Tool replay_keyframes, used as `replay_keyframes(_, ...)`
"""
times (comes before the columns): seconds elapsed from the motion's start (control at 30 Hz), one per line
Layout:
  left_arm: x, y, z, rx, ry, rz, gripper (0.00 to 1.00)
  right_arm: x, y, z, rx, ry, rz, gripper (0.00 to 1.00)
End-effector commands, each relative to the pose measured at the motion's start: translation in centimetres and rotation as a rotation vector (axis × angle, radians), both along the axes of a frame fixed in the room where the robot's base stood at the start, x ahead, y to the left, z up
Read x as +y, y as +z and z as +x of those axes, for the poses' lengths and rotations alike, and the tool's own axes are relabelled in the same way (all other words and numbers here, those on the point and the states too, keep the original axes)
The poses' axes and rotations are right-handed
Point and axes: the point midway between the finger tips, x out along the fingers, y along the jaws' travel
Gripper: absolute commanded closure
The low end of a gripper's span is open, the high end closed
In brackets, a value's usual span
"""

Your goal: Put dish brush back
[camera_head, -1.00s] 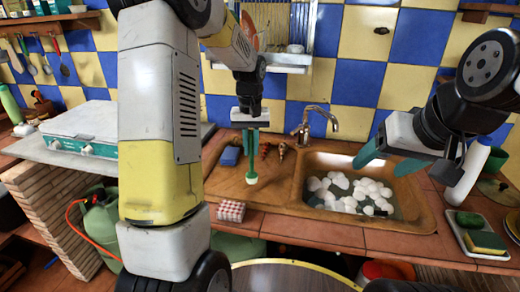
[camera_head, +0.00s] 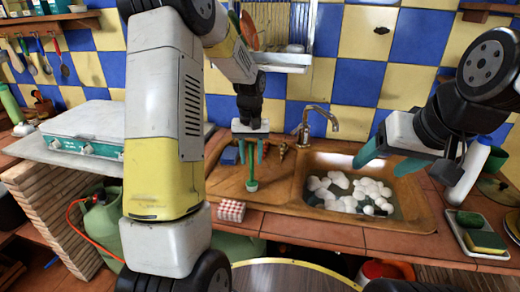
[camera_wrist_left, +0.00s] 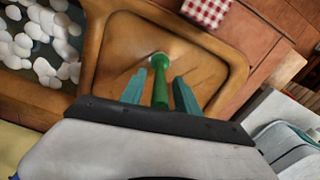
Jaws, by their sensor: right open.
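The green dish brush (camera_head: 251,168) is over the brown drainboard left of the sink basin, roughly upright with its pale head lowest. It also shows in the left wrist view (camera_wrist_left: 160,88), pointing away from the camera. My left gripper (camera_head: 251,152) is above the drainboard, pointing down. Its two teal fingers are apart, one on each side of the brush, with gaps visible in the left wrist view (camera_wrist_left: 160,92). I cannot tell whether the brush head rests on the board. My right gripper (camera_head: 390,160) is open and empty above the right of the basin.
The basin of the brown sink (camera_head: 415,188) holds many white pieces. A faucet (camera_head: 318,118) stands behind it. A blue sponge (camera_head: 230,156) lies at the back left. A tray with sponges (camera_head: 484,242) is at right.

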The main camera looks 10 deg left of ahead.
Motion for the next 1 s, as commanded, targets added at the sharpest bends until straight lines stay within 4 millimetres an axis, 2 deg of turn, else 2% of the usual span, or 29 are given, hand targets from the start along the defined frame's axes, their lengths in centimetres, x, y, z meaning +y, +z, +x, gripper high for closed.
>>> replay_keyframes(0.17, 0.0, 0.3, 0.0, -0.002, 0.0, 0.0, 0.62, 0.0, 0.0, 0.0, 0.0, 0.0, 0.0, 0.32)
replay_keyframes(0.27, 0.0, 1.3, 0.1, -0.004, 0.0, 0.0, 0.62, 0.0, 0.0, 0.0, 0.0, 0.0, 0.0, 0.32)
replay_keyframes(0.7, 0.0, 10.0, 0.1, -0.005, 0.0, 0.0, 0.62, 0.0, 0.0, 0.0, 0.0, 0.0, 0.0, 0.32)
replay_keyframes(0.9, 0.0, 12.1, 0.0, -0.003, -0.001, 0.0, 0.62, 0.0, 0.0, 0.0, 0.0, 0.0, 0.0, 0.32)
replay_keyframes(1.0, 0.0, 13.2, -0.9, -0.021, -0.008, -0.006, 0.62, 0.0, 0.0, 0.0, 0.0, 0.0, 0.0, 0.32)
